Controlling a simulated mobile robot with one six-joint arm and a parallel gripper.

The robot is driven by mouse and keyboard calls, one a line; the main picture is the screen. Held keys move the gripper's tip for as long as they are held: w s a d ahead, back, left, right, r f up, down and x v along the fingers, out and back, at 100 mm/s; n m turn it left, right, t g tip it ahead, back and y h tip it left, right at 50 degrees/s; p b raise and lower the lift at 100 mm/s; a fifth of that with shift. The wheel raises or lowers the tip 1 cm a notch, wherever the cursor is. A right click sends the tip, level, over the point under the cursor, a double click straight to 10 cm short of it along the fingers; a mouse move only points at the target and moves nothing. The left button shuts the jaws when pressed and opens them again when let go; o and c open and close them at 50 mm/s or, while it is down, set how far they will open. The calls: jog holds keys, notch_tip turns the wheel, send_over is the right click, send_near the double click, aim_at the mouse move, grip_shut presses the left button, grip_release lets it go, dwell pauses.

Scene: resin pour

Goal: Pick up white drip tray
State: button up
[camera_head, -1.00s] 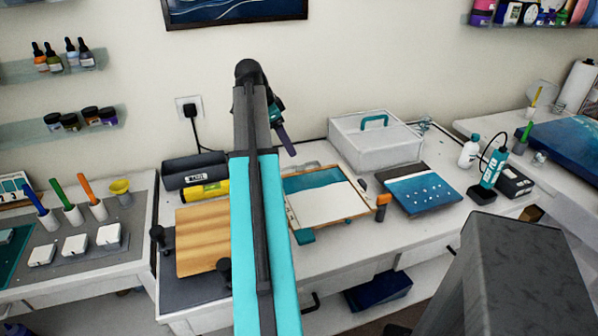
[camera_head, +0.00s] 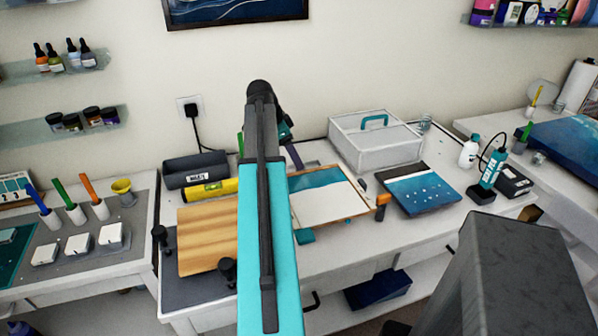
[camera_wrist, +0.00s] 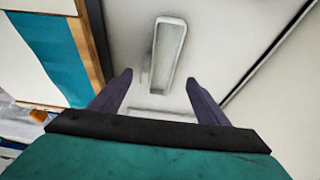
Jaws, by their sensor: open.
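The white drip tray (camera_wrist: 166,55) appears to be the long, narrow, pale tray with a raised rim in the wrist view. It lies on the white worktop, above centre in the picture and just beyond my fingertips. My gripper (camera_wrist: 159,77) is open, with one dark purple finger on each side of the picture's middle and nothing between them. The tray's near end points towards the gap between the fingers, and I see no contact. In the head view my gripper (camera_head: 294,157) is past the far end of my arm; I cannot make out the tray there.
A wood-framed teal and white panel (camera_head: 335,205) lies close by; it also shows at the left of the wrist view (camera_wrist: 52,45). A white box with a teal handle (camera_head: 375,147) stands to the right. A yellow level (camera_head: 210,189) and a wooden board (camera_head: 207,240) are left.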

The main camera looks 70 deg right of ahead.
aim_at(313, 164)
jog(key=shift+f, duration=0.1)
jog(key=shift+a+p+x, duration=0.2)
jog(key=shift+p+x, duration=0.45)
jog(key=shift+x, duration=1.9)
jog(key=c, duration=1.1)
